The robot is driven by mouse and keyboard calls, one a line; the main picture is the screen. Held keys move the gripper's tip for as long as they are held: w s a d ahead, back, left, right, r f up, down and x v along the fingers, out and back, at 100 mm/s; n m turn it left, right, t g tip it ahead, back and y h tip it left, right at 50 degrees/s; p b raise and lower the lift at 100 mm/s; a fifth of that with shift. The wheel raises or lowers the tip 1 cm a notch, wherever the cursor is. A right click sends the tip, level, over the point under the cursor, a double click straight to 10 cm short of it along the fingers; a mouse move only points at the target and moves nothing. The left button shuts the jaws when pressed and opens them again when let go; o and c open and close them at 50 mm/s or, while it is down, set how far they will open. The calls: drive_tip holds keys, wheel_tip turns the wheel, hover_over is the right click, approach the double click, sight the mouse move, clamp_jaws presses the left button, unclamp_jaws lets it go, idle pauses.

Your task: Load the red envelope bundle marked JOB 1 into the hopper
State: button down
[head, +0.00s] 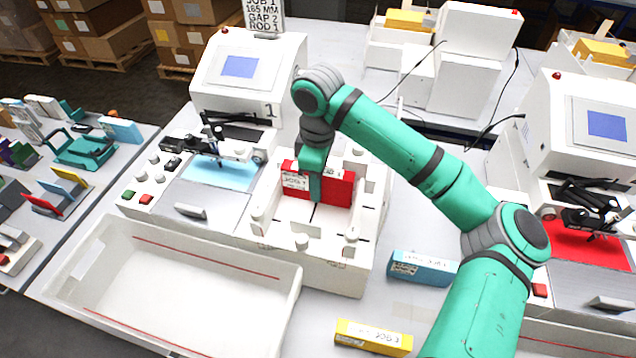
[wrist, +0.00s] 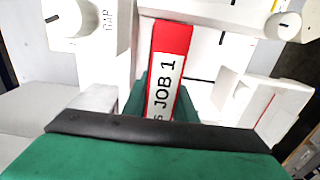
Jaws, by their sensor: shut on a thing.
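The red envelope bundle (head: 335,188) has a white label, and the label reads JOB 1 in the wrist view (wrist: 172,45). My gripper (head: 316,185) is shut on the bundle, with one green finger across its front in the head view. The bundle stands on edge, within the white hopper (head: 262,228) of the plotter marked 1. White posts and guides stand around it. My finger and wrist cover part of the bundle, and I cannot tell whether its lower edge touches the hopper floor.
A blue bundle (head: 422,268) and a yellow bundle (head: 373,337) lie on the table at the right. An empty white tray (head: 170,280) sits in front of the plotter. A second plotter (head: 590,120) stands at the far right. A JOB 1 sign (head: 263,15) stands behind the first plotter.

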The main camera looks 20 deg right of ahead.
drive_tip(key=c, duration=1.4)
unclamp_jaws()
drive_tip(key=shift+c, duration=0.2)
wheel_tip(320, 180, up, 12)
drive_tip(key=shift+r, duration=0.15)
